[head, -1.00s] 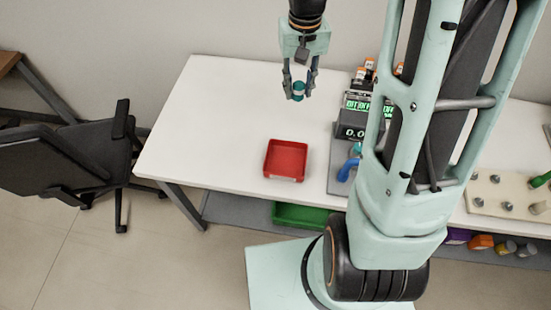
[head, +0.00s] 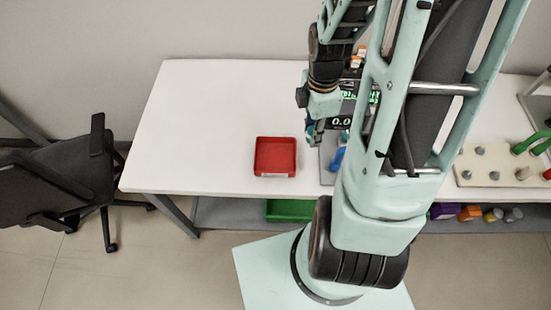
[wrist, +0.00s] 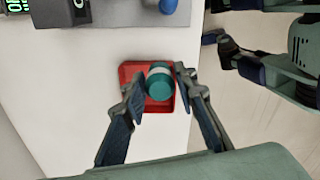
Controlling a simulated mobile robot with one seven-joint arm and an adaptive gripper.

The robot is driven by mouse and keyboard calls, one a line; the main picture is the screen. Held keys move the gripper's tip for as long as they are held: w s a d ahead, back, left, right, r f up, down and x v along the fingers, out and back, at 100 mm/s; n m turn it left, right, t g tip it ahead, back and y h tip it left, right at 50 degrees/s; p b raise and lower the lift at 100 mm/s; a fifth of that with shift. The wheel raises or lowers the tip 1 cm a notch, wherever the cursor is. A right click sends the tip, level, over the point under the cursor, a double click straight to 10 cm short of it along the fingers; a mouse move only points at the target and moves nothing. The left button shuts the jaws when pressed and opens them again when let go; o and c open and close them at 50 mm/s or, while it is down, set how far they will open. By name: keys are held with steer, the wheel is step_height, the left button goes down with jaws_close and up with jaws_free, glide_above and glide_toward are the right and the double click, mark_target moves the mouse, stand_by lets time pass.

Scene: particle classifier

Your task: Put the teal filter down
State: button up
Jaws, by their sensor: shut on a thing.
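The teal filter (wrist: 158,84) is a short teal cylinder with a pale band. In the wrist view it sits between the two fingers of my gripper (wrist: 159,75), which is shut on it. The red tray (wrist: 133,72) shows behind and around the filter in that view. In the head view the red tray (head: 275,171) stands on the white table, and my gripper (head: 313,132) is to its right and a little farther back. The filter is mostly hidden there by my gripper.
A dark device with a green lit display (head: 345,108) stands right of my gripper, partly behind my arm. A blue item (head: 338,158) lies near it. A pale board with pegs (head: 495,168) is farther right. The white table (head: 205,125) is clear left of the tray. A green bin (head: 290,210) sits below.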

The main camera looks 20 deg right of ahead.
steer(key=s+d+f+n, duration=0.1)
steer(key=s+f+n, duration=0.1)
steer(key=s+n, duration=0.35)
steer(key=b, duration=1.3)
glide_above(276, 159)
steer(key=shift+n, duration=0.25)
steer(key=f, duration=0.9)
steer(key=shift+s+d+f, duration=0.1)
steer(key=shift+s+f, duration=0.15)
steer(key=shift+f, duration=0.1)
steer(key=shift+w+f, duration=0.1)
steer(key=shift+f, duration=0.15)
steer(key=f+b, duration=0.3)
steer(key=shift+w+a+f, duration=0.15)
steer(key=shift+w+a, duration=0.05)
steer(key=shift+f+b, duration=0.2)
steer(key=shift+b, duration=0.1)
steer(key=o, duration=1.1)
steer(key=shift+o, duration=0.2)
